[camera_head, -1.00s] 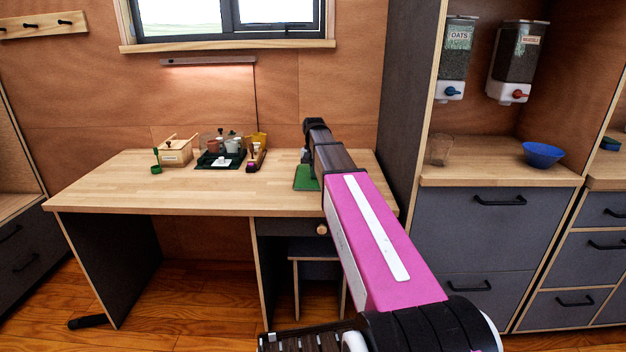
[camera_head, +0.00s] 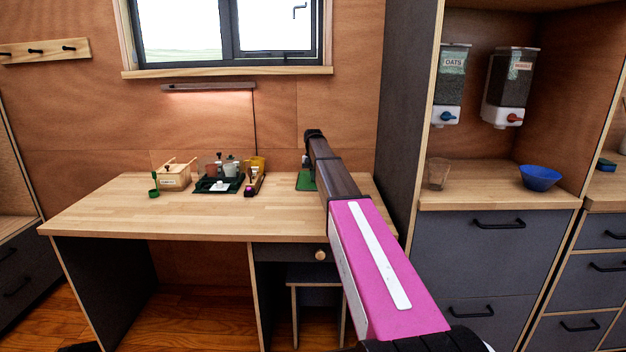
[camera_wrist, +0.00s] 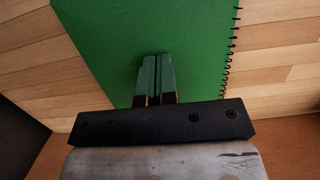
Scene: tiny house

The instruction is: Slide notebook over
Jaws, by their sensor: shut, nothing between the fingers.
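The green notebook (camera_wrist: 105,45) with a black spiral binding along its right side fills the middle of the wrist view. In the head view the notebook (camera_head: 305,183) shows as a small green patch at the back of the wooden desk, beside my arm, which hides part of it. My gripper (camera_wrist: 157,60) is shut and empty, with its fingertips over the notebook's cover. Whether they touch the cover cannot be told. In the head view the fingers are mostly hidden at the far end of my arm.
A dark tray (camera_head: 207,188) with jars and a wooden box (camera_head: 172,178) stand at the back left of the desk (camera_head: 150,217). The desk's middle and front are clear. A tall grey panel (camera_head: 398,120) rises at its right, and a stool (camera_head: 316,285) stands below.

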